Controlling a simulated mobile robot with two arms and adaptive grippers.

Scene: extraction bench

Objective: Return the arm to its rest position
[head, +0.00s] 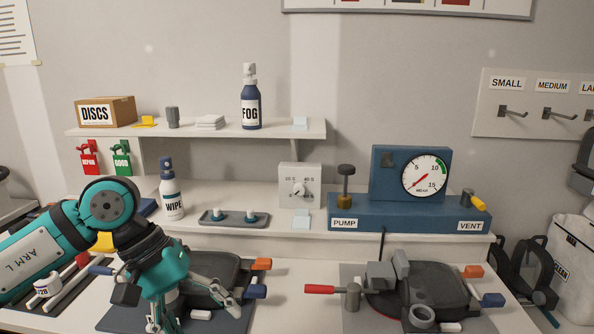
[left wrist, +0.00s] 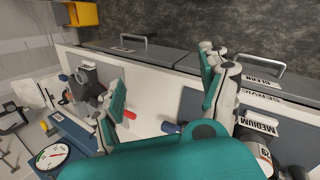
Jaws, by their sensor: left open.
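My left arm, teal and marked ARM L, comes in from the left in the head view. Its gripper (head: 194,308) is open and points down over the left mat and the dark device there, hiding part of both. In the left wrist view the two fingers of the gripper (left wrist: 163,92) are spread wide with nothing between them, above the pale bench top. My right gripper is in neither view.
A WIPE bottle (head: 172,192) stands close behind my left arm. A tray with small parts (head: 235,219), a dial box (head: 300,187) and a blue pump unit (head: 405,214) stand behind. A second dark device (head: 440,285) is at right.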

